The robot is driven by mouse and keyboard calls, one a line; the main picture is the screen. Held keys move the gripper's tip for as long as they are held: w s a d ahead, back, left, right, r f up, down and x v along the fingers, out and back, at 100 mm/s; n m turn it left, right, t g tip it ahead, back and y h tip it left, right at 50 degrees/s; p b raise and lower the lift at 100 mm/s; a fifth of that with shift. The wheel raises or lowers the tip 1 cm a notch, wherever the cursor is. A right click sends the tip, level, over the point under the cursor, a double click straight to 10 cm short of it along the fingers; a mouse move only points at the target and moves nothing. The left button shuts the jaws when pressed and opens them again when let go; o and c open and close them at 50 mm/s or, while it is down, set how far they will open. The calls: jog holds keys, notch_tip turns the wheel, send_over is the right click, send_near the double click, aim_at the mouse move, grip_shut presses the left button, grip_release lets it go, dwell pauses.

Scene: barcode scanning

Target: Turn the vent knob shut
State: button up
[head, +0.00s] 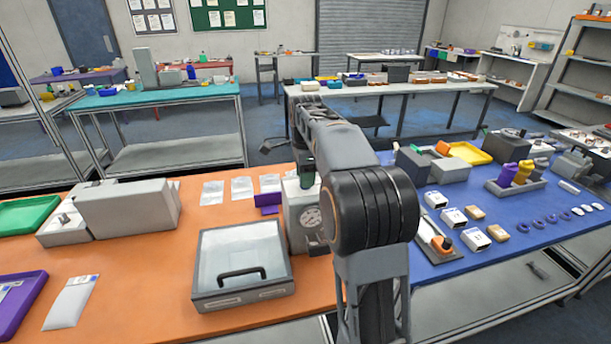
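A grey upright unit (296,210) stands on the orange table, just right of a grey box with a clear lid and black handle (240,265). A round dial-like part (311,217) shows on the unit's front; it is small, and I cannot tell whether it is the vent knob or how it is turned. My arm reaches out over the tables and partly covers the unit's right side. Its far end comes down behind and above the unit, where a dark part (307,172) shows. My gripper's fingers cannot be made out, nor whether they touch anything.
A long grey machine (128,207), a green tray (28,214) and a purple tray (20,298) are at the left. White pouches (242,187) lie behind the lidded box. The blue table (455,205) at right holds several small items. Bare orange surface lies left of the lidded box.

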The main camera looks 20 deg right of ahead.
jog(key=shift+c, duration=0.3)
grip_shut()
dwell(0.3)
jog(key=n+p, duration=0.2)
jog(key=n, duration=0.1)
jog(key=shift+r+n, duration=0.15)
jog(key=shift+n, duration=0.25)
jog(key=n+p, duration=0.2)
jog(key=n, duration=0.3)
jog(key=n+p, duration=0.1)
jog(key=n, duration=0.4)
jog(key=shift+p, duration=0.4)
jog(key=shift+n+p, duration=0.4)
jog(key=shift+n, duration=1.8)
